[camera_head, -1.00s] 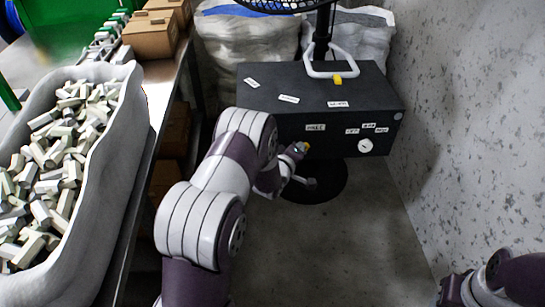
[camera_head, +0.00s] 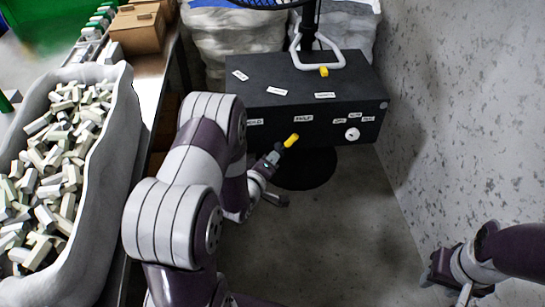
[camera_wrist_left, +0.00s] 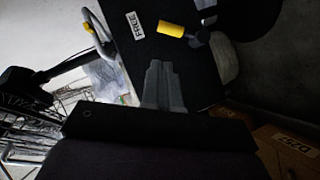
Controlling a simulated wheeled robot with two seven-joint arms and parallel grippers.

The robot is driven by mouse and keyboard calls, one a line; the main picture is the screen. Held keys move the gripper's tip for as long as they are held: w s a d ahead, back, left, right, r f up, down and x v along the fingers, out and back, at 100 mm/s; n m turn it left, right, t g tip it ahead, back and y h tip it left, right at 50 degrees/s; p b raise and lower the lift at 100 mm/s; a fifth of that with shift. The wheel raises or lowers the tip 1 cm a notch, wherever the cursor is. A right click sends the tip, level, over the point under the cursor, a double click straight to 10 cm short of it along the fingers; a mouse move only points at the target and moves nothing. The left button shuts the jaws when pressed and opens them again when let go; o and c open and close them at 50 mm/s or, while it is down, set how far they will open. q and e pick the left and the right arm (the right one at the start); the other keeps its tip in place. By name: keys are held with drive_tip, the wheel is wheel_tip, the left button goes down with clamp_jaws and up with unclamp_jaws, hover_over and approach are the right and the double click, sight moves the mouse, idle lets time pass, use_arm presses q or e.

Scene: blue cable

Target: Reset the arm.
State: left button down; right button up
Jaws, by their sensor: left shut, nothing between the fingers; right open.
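My left arm comes in from the left of the head view, its gripper (camera_head: 274,158) reaching toward the front of a black box (camera_head: 275,95). In the left wrist view the two grey fingers (camera_wrist_left: 158,66) are together with nothing between them. A yellow-ended lever (camera_head: 291,140) is at the box front, just beyond the fingers; it also shows in the left wrist view (camera_wrist_left: 171,29), ahead of the fingertips and apart from them in that picture. My right gripper (camera_head: 446,283) is at the lower right, open and empty, near the speckled wall.
A large grey bin (camera_head: 122,150) of pale blocks stands on the table at left. Cardboard boxes (camera_head: 137,30) are behind it. White sacks (camera_head: 235,40) stand behind the black box. The speckled wall (camera_head: 460,110) bounds the right side. The floor (camera_head: 335,240) between the arms is clear.

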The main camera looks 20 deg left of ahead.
use_arm(q)
drive_tip(key=s+f+m+g, duration=0.7)
drive_tip(key=s+g, duration=0.3)
drive_tip(key=s+d+r+m+g, duration=0.5)
drive_tip(key=s+d+r+m, duration=0.15)
drive_tip(key=s+r, duration=0.55)
wheel_tip(320, 180, up, 33)
drive_tip(key=w+d+t+p, duration=0.1)
drive_tip(key=w+p, duration=0.1)
drive_tip(key=p, duration=2.8)
drive_tip(key=shift+w+d+t+h, duration=0.15)
drive_tip(key=shift+d+t+h, duration=0.1)
drive_tip(key=shift+t+h, duration=0.05)
